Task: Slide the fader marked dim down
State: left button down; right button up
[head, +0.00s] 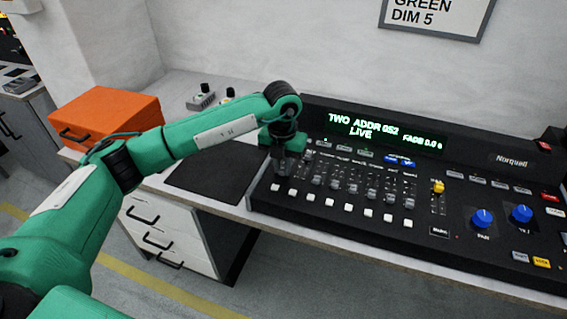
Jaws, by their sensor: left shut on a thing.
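A black lighting console (460,238) stands on the counter, with a row of grey-capped faders (353,191) and white buttons below them. Its display (370,130) reads "TWO ADDR 052 LIVE" and "FADE 0.0 s". My left gripper (284,178) points down at the leftmost fader of the row and is shut on a fader cap, which its fingers hide. The small labels above the faders are too blurred to read, so I cannot tell which one is marked dim. My right gripper is out of view.
An orange case (105,114) sits on the counter at left. A dark mat (215,172) lies left of the console. A yellow-capped fader (438,187) and blue knobs (483,218) are at right. A wall sign (435,16) reads "GREEN DIM 5".

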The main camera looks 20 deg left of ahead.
aim_at(282, 170)
pick_arm(q)
jog(key=c, duration=1.8)
grip_release()
jog(key=o, duration=0.4)
jog(key=shift+s, duration=0.1)
jog(key=shift+o, duration=0.2)
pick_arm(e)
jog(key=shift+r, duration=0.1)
pick_arm(q)
jog(key=shift+r, duration=0.1)
